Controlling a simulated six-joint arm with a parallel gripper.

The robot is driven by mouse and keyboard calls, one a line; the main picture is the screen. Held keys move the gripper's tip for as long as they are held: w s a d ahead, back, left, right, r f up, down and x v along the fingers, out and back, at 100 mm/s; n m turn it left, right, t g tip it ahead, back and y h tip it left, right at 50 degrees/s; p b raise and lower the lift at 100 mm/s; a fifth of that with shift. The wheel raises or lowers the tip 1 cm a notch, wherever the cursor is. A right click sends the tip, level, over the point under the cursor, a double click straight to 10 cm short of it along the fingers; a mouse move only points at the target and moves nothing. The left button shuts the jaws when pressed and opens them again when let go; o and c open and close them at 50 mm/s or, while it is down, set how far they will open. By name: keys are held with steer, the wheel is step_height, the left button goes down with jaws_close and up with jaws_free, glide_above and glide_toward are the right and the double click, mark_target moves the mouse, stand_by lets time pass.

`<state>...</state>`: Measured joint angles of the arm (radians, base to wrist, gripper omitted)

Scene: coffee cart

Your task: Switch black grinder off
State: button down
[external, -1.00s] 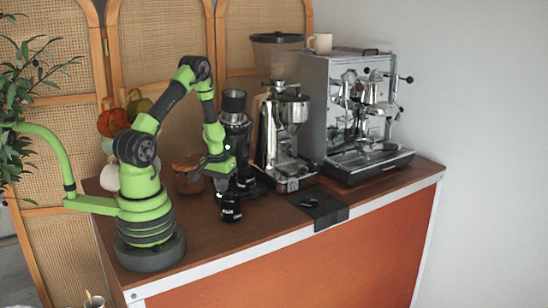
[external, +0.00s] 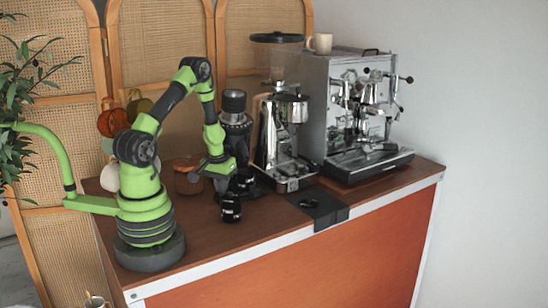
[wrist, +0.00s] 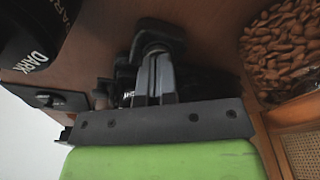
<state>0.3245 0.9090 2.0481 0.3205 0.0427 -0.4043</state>
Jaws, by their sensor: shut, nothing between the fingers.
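The black grinder (external: 235,125) stands upright on the cart behind my gripper, left of the chrome grinder. Its lower part is partly hidden by my wrist in the external view. My gripper (external: 240,174) is low in front of its base. In the wrist view the gripper (wrist: 156,62) is shut and empty, its fingertips close to a dark rounded part. I cannot tell whether they touch it. The state of the grinder's switch cannot be made out.
A jar of nuts (wrist: 285,45) is close on the other side. The chrome grinder (external: 282,135) and espresso machine (external: 350,120) stand to the right.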

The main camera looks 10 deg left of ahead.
steer(key=shift+r, duration=2.6)
steer(key=s+a+r+t+y, duration=0.15)
steer(key=s+a+r, duration=0.3)
steer(key=r, duration=0.55)
steer(key=s+a+r+t+h, duration=0.1)
steer(key=s+a+r+t, duration=0.3)
steer(key=r, duration=0.6)
steer(key=s+a+r+m+y, duration=0.1)
steer(key=s+a+r+y, duration=0.1)
steer(key=s, duration=0.4)
steer(key=shift+a+r, duration=0.45)
steer(key=shift+a, duration=0.45)
